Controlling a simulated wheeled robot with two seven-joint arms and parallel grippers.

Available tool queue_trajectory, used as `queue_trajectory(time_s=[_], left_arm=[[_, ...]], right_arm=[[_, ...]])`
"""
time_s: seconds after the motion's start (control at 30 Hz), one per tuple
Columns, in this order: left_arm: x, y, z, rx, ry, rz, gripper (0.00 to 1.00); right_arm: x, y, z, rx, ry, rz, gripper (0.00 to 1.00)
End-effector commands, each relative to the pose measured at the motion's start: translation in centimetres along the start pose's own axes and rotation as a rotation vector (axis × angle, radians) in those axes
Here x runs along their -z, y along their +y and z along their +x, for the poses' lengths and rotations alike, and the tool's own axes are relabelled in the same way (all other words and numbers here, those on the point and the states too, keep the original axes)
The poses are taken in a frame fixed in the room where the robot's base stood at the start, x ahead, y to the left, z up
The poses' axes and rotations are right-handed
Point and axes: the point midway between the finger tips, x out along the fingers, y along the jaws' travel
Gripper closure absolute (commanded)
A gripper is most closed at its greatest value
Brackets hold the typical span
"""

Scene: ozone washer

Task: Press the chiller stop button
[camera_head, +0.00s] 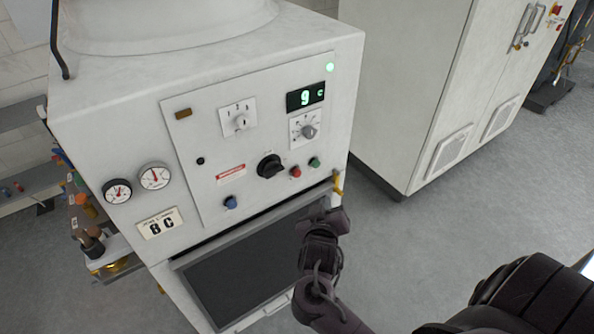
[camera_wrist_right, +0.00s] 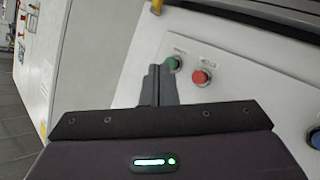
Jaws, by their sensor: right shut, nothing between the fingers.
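The chiller's white control panel (camera_head: 225,150) faces me in the head view. A red button (camera_head: 296,172) sits low on it, with a green button (camera_head: 315,162) to its right. In the right wrist view the red button (camera_wrist_right: 201,77) is right of the green button (camera_wrist_right: 174,63). My right gripper (camera_head: 325,213) is in front of the panel's lower right part, below both buttons in the head view. Its shut, empty fingers (camera_wrist_right: 160,72) appear close beside the green button in the wrist view; contact cannot be told. My left gripper is not in view.
A black rotary switch (camera_head: 269,166) is left of the red button, and a blue button (camera_head: 231,202) is further left. A dark screen-like panel (camera_head: 240,262) lies below. A white cabinet (camera_head: 410,70) stands to the right, with clear floor before it.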

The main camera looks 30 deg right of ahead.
Motion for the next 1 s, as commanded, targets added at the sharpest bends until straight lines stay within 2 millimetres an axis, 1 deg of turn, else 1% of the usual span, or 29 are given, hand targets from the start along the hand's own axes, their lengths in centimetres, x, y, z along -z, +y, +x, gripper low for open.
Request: queue_trajectory(time_s=[0.23,0.37,0.47,0.77,0.83,1.0], left_arm=[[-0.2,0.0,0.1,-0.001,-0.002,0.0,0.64],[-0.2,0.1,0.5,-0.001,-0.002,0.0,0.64],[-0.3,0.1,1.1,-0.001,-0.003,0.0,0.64],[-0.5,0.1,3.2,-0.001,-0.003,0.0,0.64],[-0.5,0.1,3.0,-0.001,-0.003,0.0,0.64],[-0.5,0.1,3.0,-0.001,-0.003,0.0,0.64]], right_arm=[[0.0,-0.1,0.1,0.001,0.0,0.0,1.0],[0.2,-0.5,0.5,0.001,0.001,0.001,1.0],[0.6,-1.0,1.3,0.0,0.001,0.002,1.0],[2.8,-3.2,4.3,0.001,0.002,0.002,1.0],[3.4,-3.5,4.8,0.0,0.0,0.001,1.0],[4.1,-4.2,5.8,0.001,0.0,0.0,1.0]])
